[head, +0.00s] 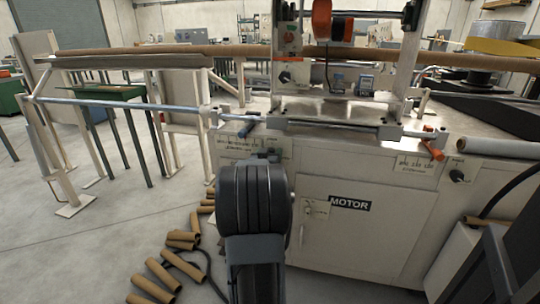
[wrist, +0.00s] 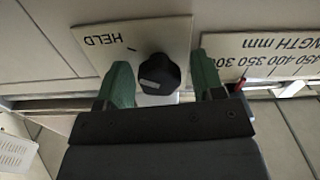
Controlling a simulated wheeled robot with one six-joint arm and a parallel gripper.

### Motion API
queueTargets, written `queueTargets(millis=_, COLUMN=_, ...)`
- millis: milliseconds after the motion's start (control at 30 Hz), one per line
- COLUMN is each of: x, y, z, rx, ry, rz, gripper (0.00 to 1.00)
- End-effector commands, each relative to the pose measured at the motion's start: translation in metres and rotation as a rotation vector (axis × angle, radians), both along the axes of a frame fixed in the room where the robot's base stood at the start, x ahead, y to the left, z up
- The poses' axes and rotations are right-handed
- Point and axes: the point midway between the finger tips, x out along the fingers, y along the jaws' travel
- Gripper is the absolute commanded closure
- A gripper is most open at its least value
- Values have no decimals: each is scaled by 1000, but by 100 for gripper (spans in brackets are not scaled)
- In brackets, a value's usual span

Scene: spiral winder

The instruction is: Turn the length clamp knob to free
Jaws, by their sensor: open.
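The length clamp knob (wrist: 158,74) is black and lobed, with a pale mark on its lower left edge in the wrist view. It sits on a cream label plate (wrist: 95,38) where the word HELD and a short tick show; no "free" marking is visible. My gripper (wrist: 160,80) is open, with one green finger on each side of the knob. Small gaps appear between fingers and knob, so I see no grip. In the head view, my gripper (head: 268,155) is at the machine's front panel, and my arm hides the knob.
A length scale (wrist: 275,50) lies right of the knob in the wrist view. The winder cabinet (head: 360,225) has a MOTOR door. An orange-handled lever (head: 432,149) and another black knob (head: 457,175) are to the right. Cardboard tubes (head: 160,275) litter the floor at left.

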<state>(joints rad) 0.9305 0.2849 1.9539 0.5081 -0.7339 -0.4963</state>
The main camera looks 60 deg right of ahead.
Motion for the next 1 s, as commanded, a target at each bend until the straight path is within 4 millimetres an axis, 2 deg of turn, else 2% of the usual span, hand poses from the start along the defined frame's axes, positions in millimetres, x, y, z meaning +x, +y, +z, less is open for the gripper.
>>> queueTargets(millis=67, x=0, y=0, z=0, rx=0, ry=0, rz=0, gripper=38)
queueTargets(millis=567, x=0, y=1, z=0, rx=0, ry=0, rz=1, gripper=85)
queueTargets(millis=600, x=0, y=-4, z=-1, rx=1, ry=0, rz=-1, gripper=87)
queueTargets(millis=867, x=0, y=0, z=1, rx=-11, ry=37, rz=1, gripper=87)
queueTargets(millis=1000, x=0, y=1, z=3, rx=-34, ry=110, rz=1, gripper=87)
